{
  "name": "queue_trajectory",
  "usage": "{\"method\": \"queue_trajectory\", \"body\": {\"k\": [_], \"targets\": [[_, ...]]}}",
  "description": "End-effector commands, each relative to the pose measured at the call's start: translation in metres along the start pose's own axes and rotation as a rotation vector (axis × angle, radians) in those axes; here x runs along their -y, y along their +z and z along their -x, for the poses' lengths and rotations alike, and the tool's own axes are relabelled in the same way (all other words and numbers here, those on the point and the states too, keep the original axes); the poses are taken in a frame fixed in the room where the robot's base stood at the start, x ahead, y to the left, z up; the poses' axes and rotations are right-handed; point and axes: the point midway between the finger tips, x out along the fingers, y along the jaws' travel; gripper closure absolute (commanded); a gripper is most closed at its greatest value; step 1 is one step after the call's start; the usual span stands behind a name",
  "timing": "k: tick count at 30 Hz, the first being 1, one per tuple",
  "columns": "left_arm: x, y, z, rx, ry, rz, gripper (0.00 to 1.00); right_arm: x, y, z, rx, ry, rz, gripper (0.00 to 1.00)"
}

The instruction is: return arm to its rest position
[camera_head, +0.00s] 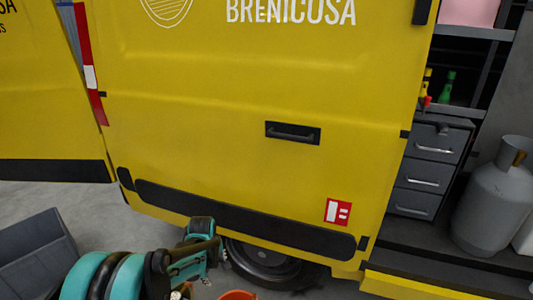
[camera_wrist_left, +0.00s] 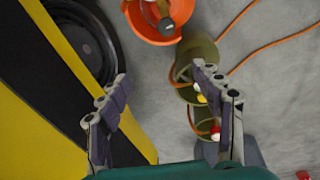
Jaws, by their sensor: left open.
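My left arm (camera_head: 125,277), teal and black, comes in at the bottom left of the head view, low in front of the yellow van. In the left wrist view, my left gripper (camera_wrist_left: 160,75) is open, its two grey fingers spread apart with nothing between them. Olive-green cylindrical objects (camera_wrist_left: 196,58) show beyond the right finger, partly hidden by it. I cannot tell how far they are from the fingers. My right gripper is in neither view.
The yellow van door (camera_head: 250,95) fills most of the head view, with a black wheel (camera_head: 262,268) below. An orange bucket (camera_wrist_left: 147,28) stands near the wheel. A grey gas cylinder (camera_head: 493,200) and drawers (camera_head: 430,172) are at right. A grey bin (camera_head: 35,250) is at left.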

Motion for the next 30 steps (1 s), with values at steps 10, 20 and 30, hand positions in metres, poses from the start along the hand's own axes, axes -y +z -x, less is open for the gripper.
{"method": "queue_trajectory", "body": {"k": [10, 20, 30], "targets": [[0.058, 0.031, 0.130, -0.114, 0.136, -0.421, 0.34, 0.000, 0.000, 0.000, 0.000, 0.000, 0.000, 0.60], [0.135, 0.072, 0.187, -0.274, 0.220, -0.813, 0.34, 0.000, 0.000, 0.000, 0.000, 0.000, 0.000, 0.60], [0.180, 0.096, 0.191, -0.397, 0.244, -1.054, 0.34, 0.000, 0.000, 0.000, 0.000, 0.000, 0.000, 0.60]]}}
